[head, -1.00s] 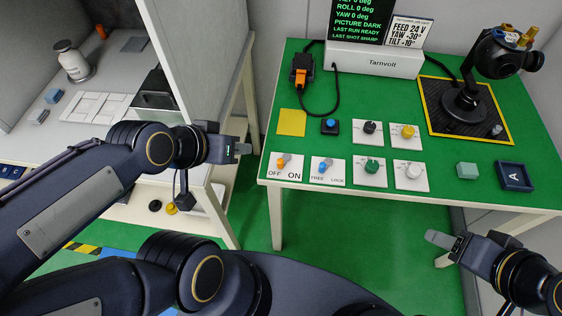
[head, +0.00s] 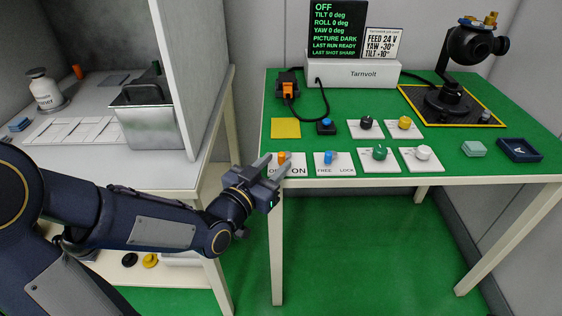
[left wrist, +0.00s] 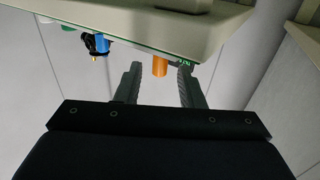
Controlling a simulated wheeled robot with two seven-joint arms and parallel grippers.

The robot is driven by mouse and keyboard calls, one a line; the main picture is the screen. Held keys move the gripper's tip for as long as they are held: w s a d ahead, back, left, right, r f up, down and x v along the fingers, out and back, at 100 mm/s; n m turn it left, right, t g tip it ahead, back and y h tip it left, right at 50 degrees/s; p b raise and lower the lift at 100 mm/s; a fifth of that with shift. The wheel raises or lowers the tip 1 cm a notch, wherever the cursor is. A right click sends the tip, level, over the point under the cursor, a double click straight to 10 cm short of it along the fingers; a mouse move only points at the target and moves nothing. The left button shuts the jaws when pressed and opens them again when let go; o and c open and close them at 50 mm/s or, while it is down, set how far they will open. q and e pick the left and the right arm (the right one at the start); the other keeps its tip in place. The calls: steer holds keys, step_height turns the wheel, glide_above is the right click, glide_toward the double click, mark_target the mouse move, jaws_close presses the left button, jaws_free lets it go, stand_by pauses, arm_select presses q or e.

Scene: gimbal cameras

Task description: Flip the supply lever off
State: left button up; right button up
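The supply lever (head: 282,157) is a small orange-tipped lever on a white OFF/ON plate (head: 299,170) at the front left corner of the green table. My left gripper (head: 276,164) is open, with one finger to each side of the lever. In the left wrist view the orange lever tip (left wrist: 160,65) stands between the two spread fingers, with a gap on both sides. The gripper hides part of the OFF label and the lever's base, so I cannot tell which way it leans. The screen (head: 337,30) reads OFF on its top line. My right gripper is out of view.
A blue FREE/LOCK lever (head: 328,157) stands just to the right. Green (head: 379,153) and white (head: 423,153) knobs follow. A yellow square (head: 286,128) and a blue button (head: 326,125) lie behind. A grey partition (head: 185,70) rises to the left.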

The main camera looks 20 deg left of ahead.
mark_target(279, 160)
arm_select(q)
steer(key=shift+x, duration=1.8)
jaws_close()
